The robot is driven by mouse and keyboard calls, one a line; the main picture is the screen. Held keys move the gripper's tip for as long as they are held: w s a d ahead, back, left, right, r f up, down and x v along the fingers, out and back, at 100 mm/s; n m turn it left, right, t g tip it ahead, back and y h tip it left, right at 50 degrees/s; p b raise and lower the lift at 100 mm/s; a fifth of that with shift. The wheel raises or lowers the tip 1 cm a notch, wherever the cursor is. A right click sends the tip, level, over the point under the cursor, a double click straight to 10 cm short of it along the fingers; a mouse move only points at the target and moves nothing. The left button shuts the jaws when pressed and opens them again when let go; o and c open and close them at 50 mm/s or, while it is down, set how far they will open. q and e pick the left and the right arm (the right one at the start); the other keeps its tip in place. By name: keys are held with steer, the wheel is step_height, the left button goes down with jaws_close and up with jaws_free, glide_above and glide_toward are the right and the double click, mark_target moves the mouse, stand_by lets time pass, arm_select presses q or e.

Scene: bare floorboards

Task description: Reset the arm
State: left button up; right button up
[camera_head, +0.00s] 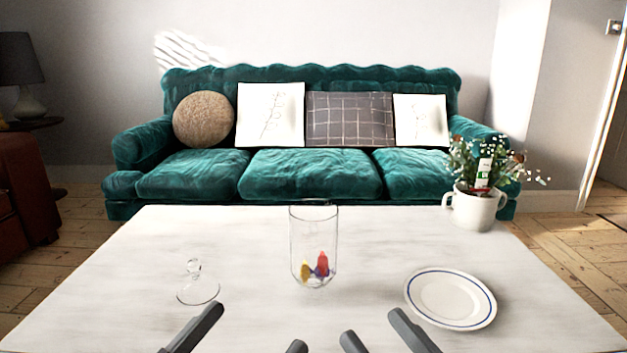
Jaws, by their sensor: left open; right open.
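My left gripper (257,325) shows at the bottom edge, its two dark grey fingers apart with nothing between them. My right gripper (371,322) is beside it on the right, its fingers also apart and empty. Both arms are out of view below the picture. A clear glass jar (314,235) stands upright and open in the middle of the white table, ahead of the grippers. Small yellow, red and blue pieces (321,264) lie at its bottom. A clear glass lid (197,289) with a knob lies on the table, beyond the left gripper.
A white plate with a blue ring (450,298) lies on the table (160,235) at the right, close to my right gripper. A green sofa (310,176) is behind the table. The table's left back area is clear.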

arm_select(q)
steer(key=s+a+r+n+g+y+p, duration=0.2)
steer(key=s+a+r+g+y+p, duration=0.2)
steer(key=p, duration=3.1)
steer(key=s+a+g+y, duration=0.1)
steer(key=a+g+y, duration=0.1)
steer(key=g+y, duration=0.1)
steer(key=shift+a+n+y, duration=0.2)
steer(key=shift+n+y, duration=0.1)
steer(key=shift+y, duration=0.1)
arm_select(e)
steer(key=s+d+r+m+g+h, duration=0.2)
steer(key=s+d+r+g+h, duration=0.2)
steer(key=s+d+g+h, duration=0.1)
steer(key=d+g+h, duration=0.1)
steer(key=g+h, duration=0.1)
steer(key=shift+d+m+h, duration=0.2)
steer(key=shift+m+h, duration=0.1)
steer(key=shift+h, duration=0.1)
